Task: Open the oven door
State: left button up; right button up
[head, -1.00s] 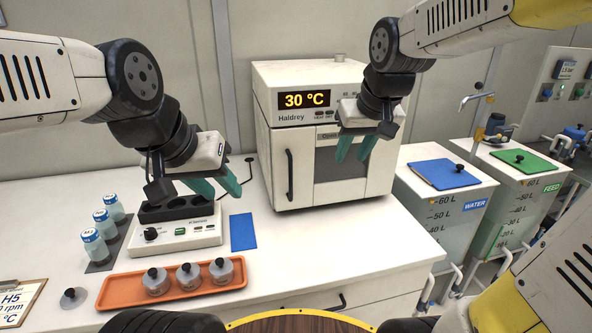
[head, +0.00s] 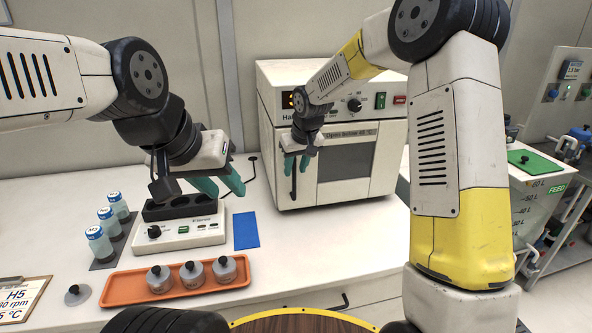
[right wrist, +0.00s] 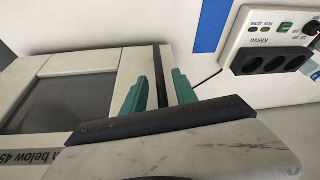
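The oven (head: 345,165) is a white box at the back with its door (head: 385,160) shut and a dark vertical handle (head: 293,187) on the door's left side. My right gripper (head: 296,164) is in front of the upper part of the handle. In the right wrist view its two green fingers (right wrist: 160,80) are open, with the dark handle bar (right wrist: 159,62) between them and gaps showing on both sides. How deep the fingers reach around the bar is hard to tell. My left gripper (head: 222,187) is open and empty above the heating block.
The dark-welled heating block (head: 190,232) stands left of the oven, with a blue pad (head: 246,230) beside it. An orange tray (head: 125,290) holds several lidded pots. Capped vials stand at left. The counter in front of the oven is clear.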

jog(key=shift+x, duration=1.7)
jog(key=shift+c, duration=0.2)
grip_shut()
